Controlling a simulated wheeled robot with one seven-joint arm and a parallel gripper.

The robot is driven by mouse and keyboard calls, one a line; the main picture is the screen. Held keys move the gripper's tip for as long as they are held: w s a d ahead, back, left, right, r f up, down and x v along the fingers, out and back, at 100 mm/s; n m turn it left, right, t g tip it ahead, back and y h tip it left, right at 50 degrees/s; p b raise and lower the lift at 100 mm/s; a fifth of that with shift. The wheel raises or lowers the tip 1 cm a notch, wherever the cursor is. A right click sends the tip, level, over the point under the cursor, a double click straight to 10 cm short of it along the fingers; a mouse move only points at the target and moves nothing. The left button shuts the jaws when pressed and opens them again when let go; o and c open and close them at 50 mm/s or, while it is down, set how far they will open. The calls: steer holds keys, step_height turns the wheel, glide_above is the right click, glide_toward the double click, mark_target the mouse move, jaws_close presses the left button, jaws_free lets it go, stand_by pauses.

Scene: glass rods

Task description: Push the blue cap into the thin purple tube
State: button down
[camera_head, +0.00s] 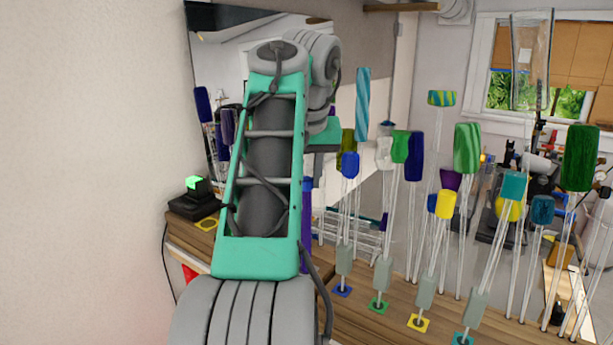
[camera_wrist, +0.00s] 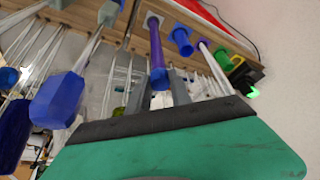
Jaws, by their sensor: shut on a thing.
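The purple tube (camera_wrist: 155,48) stands upright on a white square base in the wrist view. In the head view it shows as a narrow upright strip (camera_head: 307,235) just right of my arm. My gripper (camera_wrist: 159,90) is above it, its grey fingers on either side of the tube's upper end. The fingers are shut on a bluish piece there, which looks like the blue cap (camera_wrist: 159,83). The cap is in line with the tube; how deep it sits cannot be told. My arm hides most of this in the head view.
Several glass rods with coloured tops, among them a blue one (camera_head: 350,165) and a yellow one (camera_head: 445,204), stand close on the right. A blue flanged piece (camera_wrist: 183,42) and a green one (camera_wrist: 228,60) are near the tube. A wall (camera_head: 90,170) bounds the left.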

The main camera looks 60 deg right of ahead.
steer(key=shift+f, duration=0.3)
steer(key=c, duration=1.5)
jaws_free()
steer(key=shift+f, duration=0.1)
steer(key=shift+o, duration=0.2)
steer(key=p+v, duration=0.6)
steer(key=v, duration=0.5)
steer(key=shift+p, duration=0.35)
